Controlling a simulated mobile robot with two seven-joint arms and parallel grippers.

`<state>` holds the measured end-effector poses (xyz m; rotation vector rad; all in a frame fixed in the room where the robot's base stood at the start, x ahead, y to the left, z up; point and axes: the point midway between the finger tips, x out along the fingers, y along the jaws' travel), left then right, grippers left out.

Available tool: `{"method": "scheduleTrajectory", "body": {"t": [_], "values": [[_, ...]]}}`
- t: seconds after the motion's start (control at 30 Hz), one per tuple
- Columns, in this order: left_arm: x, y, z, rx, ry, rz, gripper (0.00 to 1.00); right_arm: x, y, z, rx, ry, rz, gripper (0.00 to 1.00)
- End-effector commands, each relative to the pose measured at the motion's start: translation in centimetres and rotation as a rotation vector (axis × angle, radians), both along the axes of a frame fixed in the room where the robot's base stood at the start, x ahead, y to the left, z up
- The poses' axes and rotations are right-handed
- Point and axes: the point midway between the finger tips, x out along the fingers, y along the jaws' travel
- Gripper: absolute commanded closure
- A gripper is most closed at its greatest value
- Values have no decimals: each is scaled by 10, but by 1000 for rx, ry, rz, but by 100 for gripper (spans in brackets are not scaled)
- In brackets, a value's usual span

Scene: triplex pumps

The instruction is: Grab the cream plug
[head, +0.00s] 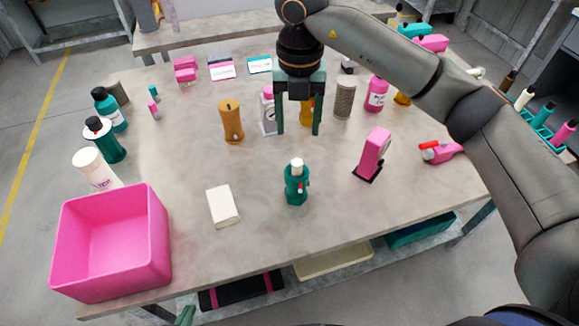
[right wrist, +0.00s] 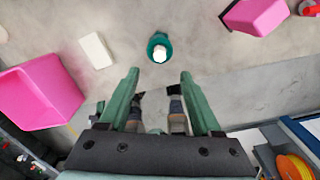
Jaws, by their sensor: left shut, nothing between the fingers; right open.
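The cream plug (head: 297,165) sits upright in the top of a teal valve-like body (head: 296,188) near the table's middle front. In the right wrist view the plug (right wrist: 159,54) shows from above, just ahead of and between the fingertips. My right gripper (head: 298,133) is open and empty, pointing down. In the head view it appears above and behind the plug, apart from it. A small part of my left gripper (head: 186,316) shows at the bottom edge, below the table's front; it is shut and empty.
A cream block (head: 223,206) lies left of the teal body, with a pink bin (head: 110,246) further left. A pink device (head: 373,153) stands to the right. Several bottles and cans, including an ochre one (head: 231,121), stand behind. The table around the teal body is clear.

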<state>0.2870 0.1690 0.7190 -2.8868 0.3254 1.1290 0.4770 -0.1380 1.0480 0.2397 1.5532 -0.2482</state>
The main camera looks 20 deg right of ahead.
Motion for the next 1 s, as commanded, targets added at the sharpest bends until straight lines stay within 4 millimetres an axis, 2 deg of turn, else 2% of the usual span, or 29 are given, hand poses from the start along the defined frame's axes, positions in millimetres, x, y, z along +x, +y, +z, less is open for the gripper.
{"method": "scheduleTrajectory", "body": {"t": [0.1,0.3,0.47,0.8,1.0], "values": [[0,0,3,0,0,0,100,-2,0,-24,-1,8,2,35],[0,0,6,-1,0,-1,100,-1,1,-55,3,5,4,35],[0,0,8,-1,0,-1,100,-1,1,-65,3,4,4,35],[0,0,18,-1,0,-1,100,-3,1,-110,5,6,5,35],[0,0,18,0,1,-1,100,-2,1,-115,5,3,7,35]]}}
